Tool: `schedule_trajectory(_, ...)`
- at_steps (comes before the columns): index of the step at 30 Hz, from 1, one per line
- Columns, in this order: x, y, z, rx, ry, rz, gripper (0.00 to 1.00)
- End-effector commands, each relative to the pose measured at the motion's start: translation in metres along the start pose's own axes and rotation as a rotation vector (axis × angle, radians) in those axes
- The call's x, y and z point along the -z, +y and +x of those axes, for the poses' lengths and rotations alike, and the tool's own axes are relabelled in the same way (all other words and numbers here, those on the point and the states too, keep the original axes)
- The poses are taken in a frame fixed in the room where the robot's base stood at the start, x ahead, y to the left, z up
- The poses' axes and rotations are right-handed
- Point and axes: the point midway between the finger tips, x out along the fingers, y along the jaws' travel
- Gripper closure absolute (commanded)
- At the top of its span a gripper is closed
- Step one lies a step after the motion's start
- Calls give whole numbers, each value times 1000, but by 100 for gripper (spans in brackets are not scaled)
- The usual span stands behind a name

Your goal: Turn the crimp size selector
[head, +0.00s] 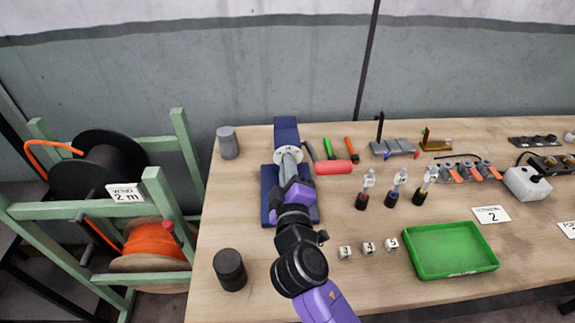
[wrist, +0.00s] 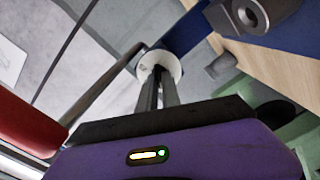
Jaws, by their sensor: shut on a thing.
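The crimping tool is a blue press (head: 286,132) at the left part of the table. A round white selector dial (head: 279,155) sits on its front face. The dial also shows in the wrist view (wrist: 174,63), at the tips of my fingers. My gripper (head: 289,152) reaches in from the front, its grey fingers shut on the middle of the dial; in the wrist view (wrist: 158,74) the fingers run close together. The fingers and my arm hide the dial's centre, its markings and part of the press base (head: 267,195).
A red handle (head: 335,167) sticks out to the right of the press. Dark cylinders (head: 228,142) (head: 230,269) stand to the left. Numbered cubes (head: 368,247), bottle-like tools (head: 397,186) and a green tray (head: 452,249) lie to the right. Bare table lies in front.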

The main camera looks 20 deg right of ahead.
Motion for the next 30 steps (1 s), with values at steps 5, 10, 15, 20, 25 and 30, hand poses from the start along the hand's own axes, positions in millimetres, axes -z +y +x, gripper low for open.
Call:
schedule_trajectory(5, 2, -1, 0, 0, 3, -8, 100)
schedule_trajectory(10, 2, -1, -1, 1, 4, -8, 100)
schedule_trajectory(15, 1, -1, 0, 1, 3, -7, 70)
schedule_trajectory(20, 1, 0, 0, 0, 2, -6, 70)
schedule_trajectory(25, 0, -1, -2, 0, 1, -6, 70)
schedule_trajectory(30, -1, -3, -21, 1, 2, -6, 70)
